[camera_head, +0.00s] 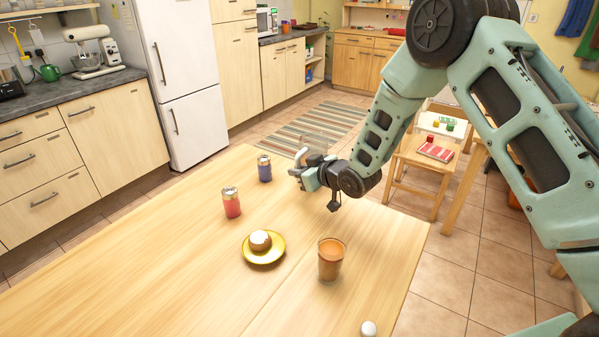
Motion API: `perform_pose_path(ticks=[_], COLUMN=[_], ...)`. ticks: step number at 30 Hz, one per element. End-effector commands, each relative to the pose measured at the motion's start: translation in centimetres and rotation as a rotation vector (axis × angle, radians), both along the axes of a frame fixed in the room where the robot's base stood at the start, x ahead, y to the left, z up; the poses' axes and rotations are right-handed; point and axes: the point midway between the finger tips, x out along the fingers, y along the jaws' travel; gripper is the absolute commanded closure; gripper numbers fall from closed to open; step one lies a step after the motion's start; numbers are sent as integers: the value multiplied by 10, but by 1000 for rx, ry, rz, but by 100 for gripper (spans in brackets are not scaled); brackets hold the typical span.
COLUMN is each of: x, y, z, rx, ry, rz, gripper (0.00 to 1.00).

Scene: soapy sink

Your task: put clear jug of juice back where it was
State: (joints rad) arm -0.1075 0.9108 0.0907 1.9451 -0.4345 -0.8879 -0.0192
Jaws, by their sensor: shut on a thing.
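A clear container of orange juice (330,262) stands upright on the wooden table (180,270), near its right edge. I cannot tell whether it has a handle. My gripper (301,164) is over the far part of the table, behind and apart from this container. It is shut on a faint, see-through thing (316,140), which is mostly hidden and too small to identify.
A yellow plate (251,258) holds an egg-like thing (260,239). A white egg-like thing (368,328) lies at the near edge. The table's left part is clear.

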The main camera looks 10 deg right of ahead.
Motion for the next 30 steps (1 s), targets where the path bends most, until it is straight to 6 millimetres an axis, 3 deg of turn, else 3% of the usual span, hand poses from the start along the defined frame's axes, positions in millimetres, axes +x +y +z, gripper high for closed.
perform_pose_path(ticks=[14, 15, 17, 18, 30], x=[1, 0, 0, 0, -5], y=[0, 0, 0, 0, -4], z=[-12, -13, -12, -12, -7], rx=[1, 0, 0, 0, 0], ry=[-3, 0, 0, 0, -1], rz=[0, -1, -1, -1, -2], gripper=[100, 83, 66, 64, 64])
